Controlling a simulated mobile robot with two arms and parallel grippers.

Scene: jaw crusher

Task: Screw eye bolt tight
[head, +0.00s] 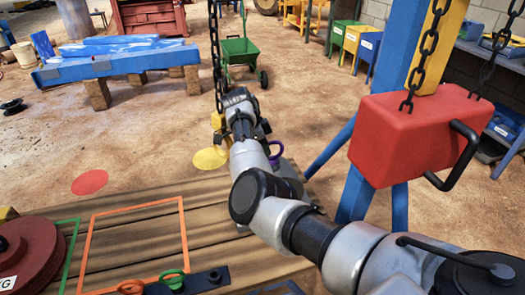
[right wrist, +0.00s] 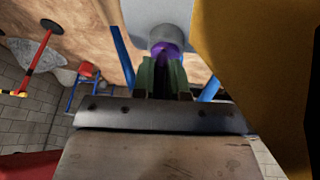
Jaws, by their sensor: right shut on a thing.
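A purple eye bolt (head: 275,151) shows beside my right forearm in the head view, low over a grey part (head: 287,170) that my arm partly covers. My right gripper (head: 267,137) is at the eye bolt, largely hidden behind my own arm. In the right wrist view the gripper's fingers (right wrist: 164,76) are shut on the purple eye bolt (right wrist: 166,47). The grey part (right wrist: 165,15) lies just beyond it. The thread is hidden, so I cannot tell how deep it sits. A green eye bolt (head: 172,280) and an orange eye bolt (head: 130,287) stand on a dark rack. My left gripper is out of view.
A chain (head: 215,50) hangs with a yellow part (head: 217,121) close to my right wrist. A red block (head: 415,135) with a black handle hangs at right near a blue post. A wooden deck (head: 215,225) has an orange outlined square. A dark red disc (head: 35,255) lies at left.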

